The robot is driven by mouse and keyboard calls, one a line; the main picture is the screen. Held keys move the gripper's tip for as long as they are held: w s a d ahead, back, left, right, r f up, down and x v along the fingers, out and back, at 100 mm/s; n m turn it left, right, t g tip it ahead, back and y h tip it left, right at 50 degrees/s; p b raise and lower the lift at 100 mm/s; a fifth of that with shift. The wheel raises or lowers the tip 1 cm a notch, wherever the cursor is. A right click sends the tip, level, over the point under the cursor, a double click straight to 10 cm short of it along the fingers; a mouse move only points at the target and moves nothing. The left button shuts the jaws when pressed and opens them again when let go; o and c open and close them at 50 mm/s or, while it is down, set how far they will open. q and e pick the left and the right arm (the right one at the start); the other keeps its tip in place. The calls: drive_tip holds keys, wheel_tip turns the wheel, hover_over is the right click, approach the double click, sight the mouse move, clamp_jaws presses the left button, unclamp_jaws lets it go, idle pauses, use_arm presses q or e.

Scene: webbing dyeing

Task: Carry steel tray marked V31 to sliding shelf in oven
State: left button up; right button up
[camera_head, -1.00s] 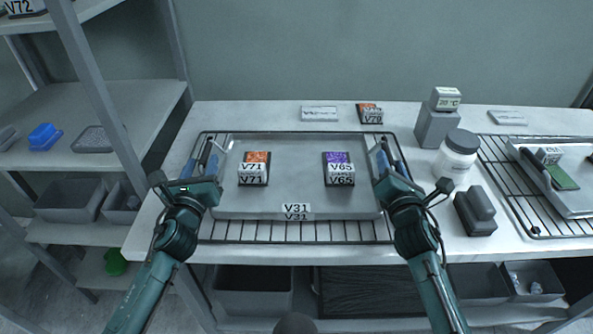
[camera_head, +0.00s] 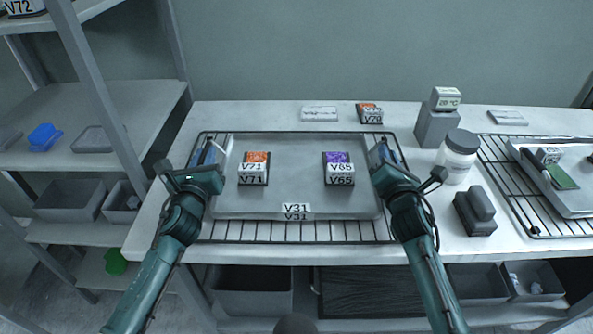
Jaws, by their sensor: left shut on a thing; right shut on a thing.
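The steel tray marked V31 (camera_head: 296,195) is on the wire rack (camera_head: 300,231) on the bench, its label on the near edge. Two labelled blocks sit in it: V71 (camera_head: 254,168) with an orange top at left and V65 (camera_head: 338,168) with a purple top at right. My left gripper (camera_head: 213,157) is shut on the tray's left edge, and my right gripper (camera_head: 380,157) is shut on its right edge. The arms partly hide the tray's sides. I cannot tell whether the tray is lifted clear of the rack. No oven or sliding shelf is in view.
At right on the bench stand a white jar (camera_head: 457,156), a grey block (camera_head: 475,210), a display unit (camera_head: 437,117) and a second rack (camera_head: 520,200) with another tray (camera_head: 560,200). An orange-topped V70 block (camera_head: 369,113) lies behind the tray. Shelving (camera_head: 90,110) stands at left.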

use_arm(q)
clamp_jaws()
use_arm(e)
clamp_jaws()
idle(0.5)
